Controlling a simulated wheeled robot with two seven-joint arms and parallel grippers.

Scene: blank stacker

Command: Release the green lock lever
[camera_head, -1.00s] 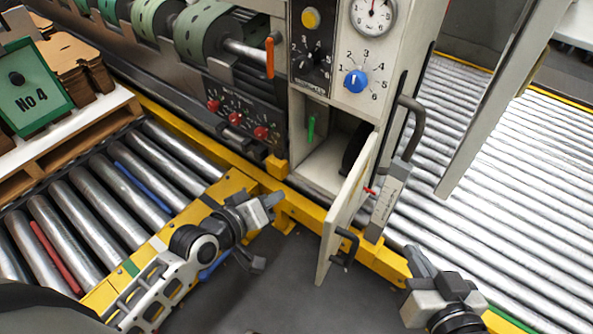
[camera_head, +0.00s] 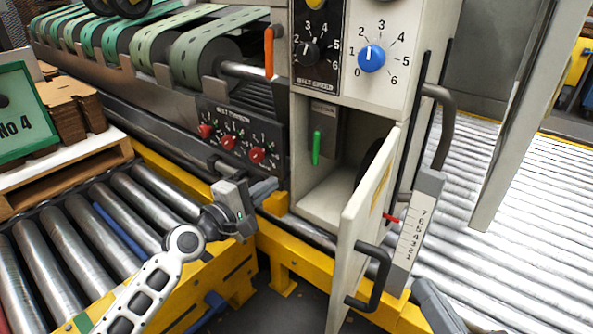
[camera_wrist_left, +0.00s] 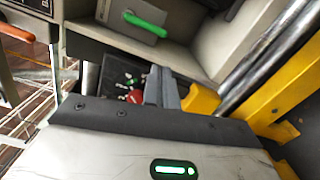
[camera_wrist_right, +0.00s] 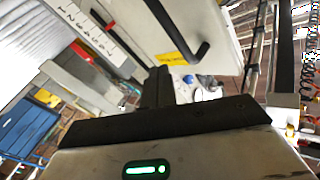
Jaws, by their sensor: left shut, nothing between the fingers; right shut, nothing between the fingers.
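The green lock lever (camera_head: 316,147) stands upright on a grey plate inside the open cabinet compartment, below the dials. It also shows in the left wrist view (camera_wrist_left: 145,23), apart from my fingers. My left gripper (camera_head: 264,188) is shut and empty, in front of and to the lower left of the compartment opening. In the left wrist view its fingers (camera_wrist_left: 161,86) are together, below the lever in the picture. My right gripper (camera_head: 428,290) is at the bottom edge, right of the open door, partly out of view. In the right wrist view its fingers (camera_wrist_right: 158,86) are shut and empty.
The cabinet door (camera_head: 365,220) with its black handle (camera_head: 378,275) stands open toward me, right of the compartment. A scale post (camera_head: 412,230) stands right of it. An orange lever (camera_head: 268,52) and red knobs (camera_head: 228,142) are left of the compartment. Yellow rail (camera_head: 305,250) runs below.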

